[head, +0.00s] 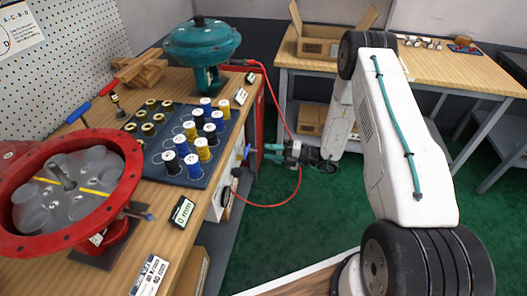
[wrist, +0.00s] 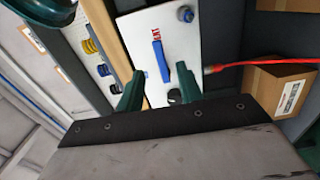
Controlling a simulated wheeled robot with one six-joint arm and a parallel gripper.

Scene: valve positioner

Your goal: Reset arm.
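My gripper (head: 268,153) hangs right of the workbench, beside the white panel (head: 226,190) on its side. In the wrist view its two green fingers (wrist: 160,70) are apart, with nothing held between them. A blue lever handle (wrist: 158,60) on the white panel shows just beyond the fingertips; I cannot tell the distance, but no grip on it shows. A dark blue knob (wrist: 185,14) and a dark round part lie on the same panel. My white arm is folded, its elbow raised at the right of the head view.
The wooden workbench (head: 180,238) carries a red flanged housing (head: 120,205), a tray of colored spools (head: 205,172) and a teal actuator (head: 203,45). A red hose (head: 285,202) runs near my gripper. A second table (head: 455,70) with a cardboard box (head: 325,42) stands behind. Green floor is partly clear.

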